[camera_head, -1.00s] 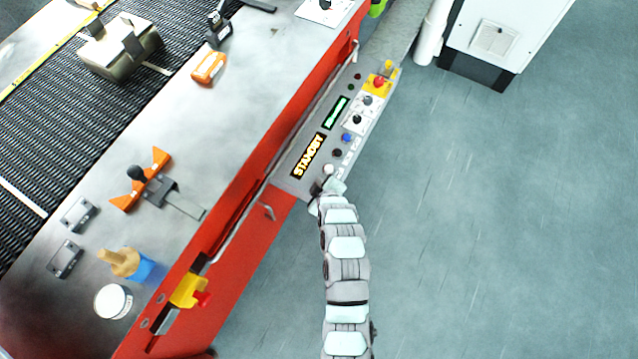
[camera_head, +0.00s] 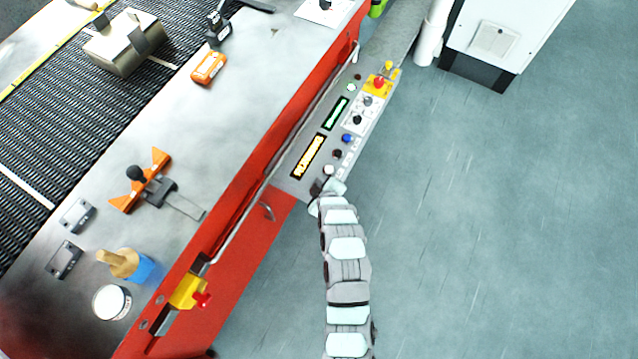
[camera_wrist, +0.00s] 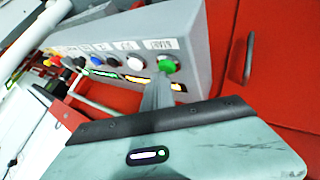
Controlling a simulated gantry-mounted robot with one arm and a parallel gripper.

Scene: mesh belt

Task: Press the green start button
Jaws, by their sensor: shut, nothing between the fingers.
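The green start button (camera_wrist: 167,64) is at the right end of the button row on the grey control panel in the wrist view. My gripper (camera_wrist: 158,88) is shut and empty, its fingertips just below the button in the picture; I cannot tell if they touch it. In the head view my gripper (camera_head: 318,187) is at the near end of the control panel (camera_head: 290,184) and hides the green button. The amber display (camera_head: 308,156) shows text too blurred to read. A small lamp (camera_head: 351,87) at the panel's far end looks bright.
White (camera_head: 328,170), dark (camera_head: 337,154) and blue (camera_head: 347,138) buttons line the panel beside my gripper. A red emergency stop (camera_head: 379,83) is farther along. A metal box (camera_head: 122,44) sits on the mesh belt (camera_head: 55,100).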

